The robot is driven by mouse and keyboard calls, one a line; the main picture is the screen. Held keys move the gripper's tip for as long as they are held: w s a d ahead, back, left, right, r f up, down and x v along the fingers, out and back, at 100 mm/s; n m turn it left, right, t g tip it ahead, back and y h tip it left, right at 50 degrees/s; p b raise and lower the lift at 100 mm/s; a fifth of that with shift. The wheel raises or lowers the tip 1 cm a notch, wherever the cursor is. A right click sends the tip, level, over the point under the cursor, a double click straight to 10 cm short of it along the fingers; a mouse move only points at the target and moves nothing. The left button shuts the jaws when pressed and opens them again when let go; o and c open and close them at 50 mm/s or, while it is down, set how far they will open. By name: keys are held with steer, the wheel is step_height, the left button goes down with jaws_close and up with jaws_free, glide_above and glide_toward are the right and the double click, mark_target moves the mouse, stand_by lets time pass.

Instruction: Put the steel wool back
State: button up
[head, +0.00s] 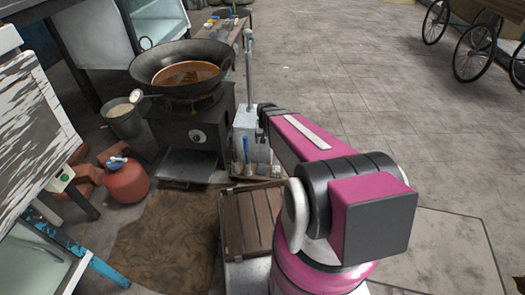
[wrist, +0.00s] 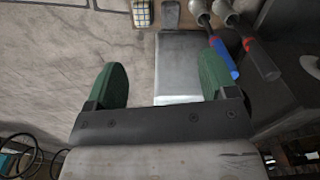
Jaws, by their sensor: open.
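I cannot pick out the steel wool for sure in either view. My gripper (wrist: 163,68) shows in the wrist view with its two green finger pads wide apart and nothing held between them. Below and between the pads is a pale grey metal block (wrist: 181,62). A small checkered white and yellow pad (wrist: 142,13) lies at the top of the wrist view, beyond the pads; I cannot tell what it is. In the head view, my arm hides most of the gripper, near the grey metal stand (head: 252,128).
Two utensils, with a blue handle (wrist: 222,55) and a red and black handle (wrist: 262,63), lie right of the block. A wok of brown liquid (head: 188,72) sits on a dark stove (head: 190,130). A wooden crate (head: 248,220) stands nearer. Open floor lies right.

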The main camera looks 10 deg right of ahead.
steer(key=s+r+n, duration=0.1)
steer(key=s+r, duration=1)
steer(key=r, duration=0.2)
steer(key=shift+n, duration=0.3)
